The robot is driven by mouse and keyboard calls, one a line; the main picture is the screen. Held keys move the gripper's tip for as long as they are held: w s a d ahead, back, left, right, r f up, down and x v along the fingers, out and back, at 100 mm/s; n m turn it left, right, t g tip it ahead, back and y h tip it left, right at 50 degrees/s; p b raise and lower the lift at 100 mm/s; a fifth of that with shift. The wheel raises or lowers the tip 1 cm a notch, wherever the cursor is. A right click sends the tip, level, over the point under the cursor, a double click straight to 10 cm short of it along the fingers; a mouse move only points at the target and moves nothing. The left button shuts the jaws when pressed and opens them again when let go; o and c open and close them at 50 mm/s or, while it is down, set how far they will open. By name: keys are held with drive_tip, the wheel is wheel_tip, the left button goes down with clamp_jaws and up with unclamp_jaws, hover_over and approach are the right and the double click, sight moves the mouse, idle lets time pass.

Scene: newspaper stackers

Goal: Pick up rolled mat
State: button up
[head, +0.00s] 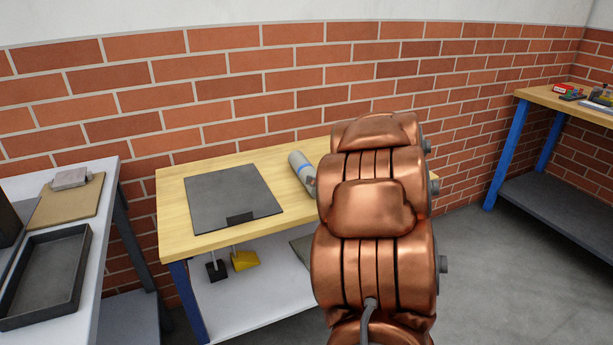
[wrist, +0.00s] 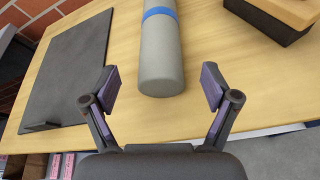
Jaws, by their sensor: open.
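The rolled mat is a grey cylinder with a blue band. In the wrist view the rolled mat (wrist: 161,58) lies on the wooden tabletop, its near end between and just beyond my fingertips. My gripper (wrist: 158,90) is open and empty, with one finger on each side of the mat's near end and gaps on both sides. In the head view the rolled mat (head: 301,170) lies on the table to the right of a dark flat board, partly hidden by my copper arm. My gripper is hidden behind the arm in the head view.
The wooden table (head: 182,221) stands against a brick wall. A dark flat board (head: 230,196) lies left of the mat. A dark block with a tan top (wrist: 275,18) sits to its right. A white table with a black tray (head: 42,276) stands at the left.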

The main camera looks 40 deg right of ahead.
sight(307, 173)
drive_tip(key=shift+r+p+x, duration=0.1)
drive_tip(key=shift+p+x, duration=0.15)
drive_tip(key=shift+x, duration=1.6)
drive_tip(key=shift+r+p+x, duration=0.15)
drive_tip(key=shift+p+x, duration=0.05)
drive_tip(key=shift+x, duration=1.6)
drive_tip(key=shift+w+d, duration=0.1)
drive_tip(key=c, duration=1.6)
